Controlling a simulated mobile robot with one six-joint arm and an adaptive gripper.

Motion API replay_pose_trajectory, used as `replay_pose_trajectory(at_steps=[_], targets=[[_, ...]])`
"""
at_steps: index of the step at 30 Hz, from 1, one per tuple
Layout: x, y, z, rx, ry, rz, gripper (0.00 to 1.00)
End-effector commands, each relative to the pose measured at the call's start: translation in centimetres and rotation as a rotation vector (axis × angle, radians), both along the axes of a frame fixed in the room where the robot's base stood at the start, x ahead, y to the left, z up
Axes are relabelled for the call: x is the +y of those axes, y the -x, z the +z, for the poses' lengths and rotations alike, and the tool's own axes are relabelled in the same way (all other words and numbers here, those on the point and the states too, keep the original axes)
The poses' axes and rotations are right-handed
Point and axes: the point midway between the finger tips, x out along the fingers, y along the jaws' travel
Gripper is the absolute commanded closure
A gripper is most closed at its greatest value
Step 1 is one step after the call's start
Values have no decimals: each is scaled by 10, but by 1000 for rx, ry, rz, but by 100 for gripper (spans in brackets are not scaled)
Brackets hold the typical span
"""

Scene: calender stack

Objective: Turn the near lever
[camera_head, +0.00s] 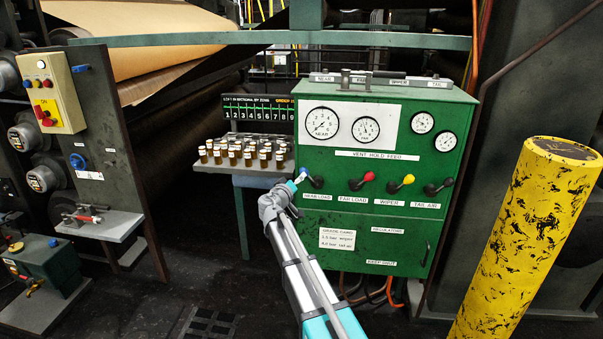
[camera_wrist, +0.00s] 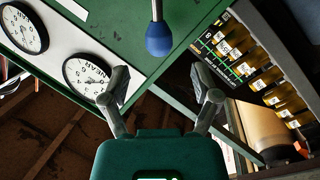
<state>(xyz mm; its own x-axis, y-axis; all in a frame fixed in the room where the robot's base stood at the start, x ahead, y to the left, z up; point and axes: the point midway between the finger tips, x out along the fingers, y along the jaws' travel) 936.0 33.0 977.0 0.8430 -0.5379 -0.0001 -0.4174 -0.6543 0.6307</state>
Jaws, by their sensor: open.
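The near lever, labelled NEAR LOAD, is the leftmost on the green panel (camera_head: 465,120). Its blue knob (camera_head: 304,172) points up and left beside my gripper (camera_head: 297,180). In the wrist view the blue knob (camera_wrist: 159,40) hangs on a thin grey shaft, ahead of and roughly centred between the fingers of my gripper (camera_wrist: 163,84). The fingers are spread open and empty, with the knob beyond their tips and no contact visible. In the head view the arm's end partly hides the space around the lever.
Levers with a red knob (camera_head: 368,176), a yellow knob (camera_head: 408,179) and a black knob (camera_head: 447,182) stand to the right. A shelf of small brown bottles (camera_head: 248,152) is close on the left. A yellow post (camera_head: 528,240) stands at the right.

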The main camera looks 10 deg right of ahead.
Motion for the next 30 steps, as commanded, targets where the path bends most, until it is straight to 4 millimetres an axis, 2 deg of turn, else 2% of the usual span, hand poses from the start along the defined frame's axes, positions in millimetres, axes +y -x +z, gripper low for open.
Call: replay_pose_trajectory(at_steps=[3, 12, 18, 28, 30], targets=[[-10, -19, 0, 0, 0, -1, 21], [-31, -49, 0, 0, 0, -1, 21], [-37, -56, 0, 0, 0, -1, 21], [-38, -57, 0, 0, 0, -1, 21], [-38, -57, 0, 0, 0, -1, 34]])
